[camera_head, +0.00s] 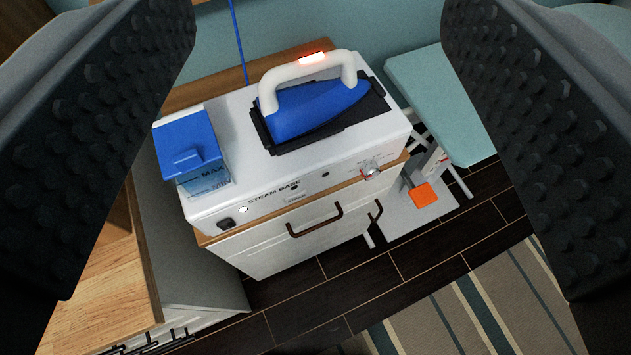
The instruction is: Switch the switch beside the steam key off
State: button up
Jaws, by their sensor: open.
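A white steam base (345,184) stands ahead with its front panel facing me. On the panel's left end is a small black switch (227,224), with a small pale button or light (243,209) just right of it. Two small dark round controls (294,187) sit near the middle, and a silver dial (370,168) is at the right. The labels are too small to tell which is the steam key, and the switch's position is unclear. My gripper (318,50) is open and empty, its dark studded fingers at both picture sides, apart from the base.
A blue iron (315,106) with a white handle and glowing red light rests on the base. A blue-lidded water tank (190,155) is at its left. A white cabinet (300,235) is below, a wooden counter (110,280) at lower left, and a teal ironing board (435,100) at right.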

aim_at(227, 223)
jog(key=z, duration=0.15)
jog(key=k, duration=1.05)
jog(key=u, duration=0.45)
jog(key=i, duration=1)
jog(key=u, duration=0.05)
